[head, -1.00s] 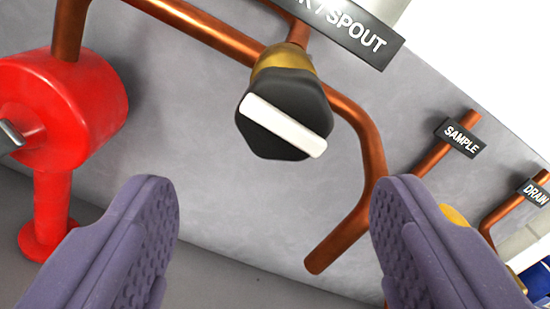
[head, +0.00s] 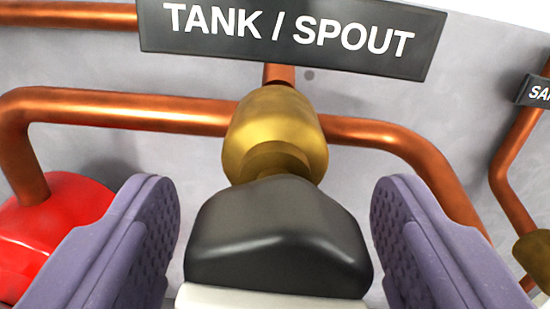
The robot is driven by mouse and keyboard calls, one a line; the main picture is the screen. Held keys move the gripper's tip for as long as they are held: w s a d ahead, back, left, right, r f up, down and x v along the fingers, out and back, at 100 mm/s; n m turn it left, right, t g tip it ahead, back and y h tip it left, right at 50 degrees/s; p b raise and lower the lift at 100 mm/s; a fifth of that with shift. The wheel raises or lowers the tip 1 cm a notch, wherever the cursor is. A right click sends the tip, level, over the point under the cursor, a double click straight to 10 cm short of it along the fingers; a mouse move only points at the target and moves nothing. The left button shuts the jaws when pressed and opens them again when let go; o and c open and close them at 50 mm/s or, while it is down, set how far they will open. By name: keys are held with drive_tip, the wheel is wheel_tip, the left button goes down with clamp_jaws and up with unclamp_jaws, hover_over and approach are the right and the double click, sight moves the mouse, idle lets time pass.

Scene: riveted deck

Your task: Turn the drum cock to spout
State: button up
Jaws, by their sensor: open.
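The drum cock has a brass body (head: 275,130) on a copper pipe and a black knob (head: 278,240) facing me. A white bar (head: 270,298) on the knob's face shows only at the bottom edge, so its full direction is hidden. The sign TANK / SPOUT (head: 290,32) is just above the cock. My gripper (head: 275,235) is open, with one purple padded finger on each side of the knob. A gap shows on both sides, and I see no contact.
A red fitting (head: 50,230) stands at the left, close to my left finger. Copper pipe (head: 110,108) runs across and bends down at right (head: 430,160). Another pipe with a partly cut-off label (head: 537,92) is at the far right. A grey wall is behind.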

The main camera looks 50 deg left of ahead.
drive_tip(key=shift+w+a, duration=0.15)
drive_tip(key=shift+a, duration=0.05)
drive_tip(key=c, duration=1)
drive_tip(key=shift+f+b, duration=0.15)
drive_tip(key=shift+b, duration=0.5)
drive_tip(key=shift+c, duration=0.2)
drive_tip(key=shift+n+b, duration=0.6)
drive_tip(key=shift+b, duration=0.05)
drive_tip(key=o, duration=1)
drive_tip(key=shift+o, duration=0.2)
drive_tip(key=v, duration=0.8)
drive_tip(key=shift+p, duration=0.35)
drive_tip(key=shift+w, duration=0.1)
